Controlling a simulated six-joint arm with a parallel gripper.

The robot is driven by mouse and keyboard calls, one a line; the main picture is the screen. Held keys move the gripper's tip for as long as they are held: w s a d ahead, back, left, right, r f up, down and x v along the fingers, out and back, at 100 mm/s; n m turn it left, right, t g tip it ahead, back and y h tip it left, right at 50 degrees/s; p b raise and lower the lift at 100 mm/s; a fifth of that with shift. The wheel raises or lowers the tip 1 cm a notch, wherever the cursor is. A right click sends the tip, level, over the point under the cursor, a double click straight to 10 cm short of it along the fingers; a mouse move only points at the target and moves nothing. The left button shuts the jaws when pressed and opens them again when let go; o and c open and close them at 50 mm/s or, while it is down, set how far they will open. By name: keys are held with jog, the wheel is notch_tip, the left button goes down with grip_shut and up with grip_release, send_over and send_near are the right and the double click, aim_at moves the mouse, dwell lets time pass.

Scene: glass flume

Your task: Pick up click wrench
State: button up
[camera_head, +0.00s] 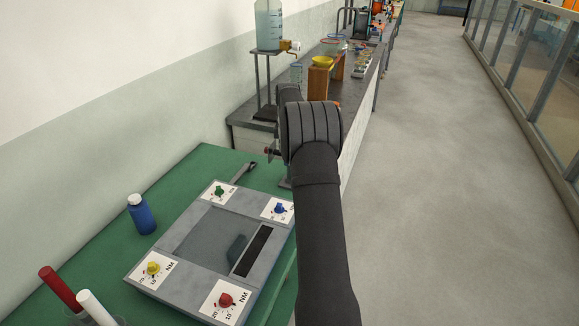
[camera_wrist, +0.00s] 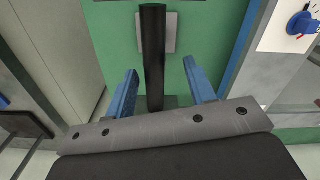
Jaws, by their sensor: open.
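A grey wrench-like tool (camera_head: 243,172) with a rounded end lies on the green table just behind the grey panel box in the head view. In the wrist view a dark cylindrical bar (camera_wrist: 153,45) stands between the two blue fingers of my gripper (camera_wrist: 160,72). It looks like a handle, but I cannot tell whether it belongs to the same tool. The fingers are apart, one on each side of the bar, with gaps showing. In the head view my arm hides most of my gripper, near the table's far right edge.
The grey panel box (camera_head: 205,235) has several coloured knobs marked NM. A blue bottle (camera_head: 142,214) stands on the green table (camera_head: 110,245) at left. Red and white sticks (camera_head: 62,289) stand at front left. A cluttered bench (camera_head: 300,112) lies beyond; open floor (camera_head: 425,150) is at right.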

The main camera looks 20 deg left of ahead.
jog(key=f, duration=0.5)
jog(key=shift+w+d+f, duration=0.1)
jog(key=shift+w+d, duration=0.1)
jog(key=shift+w, duration=0.1)
grip_shut()
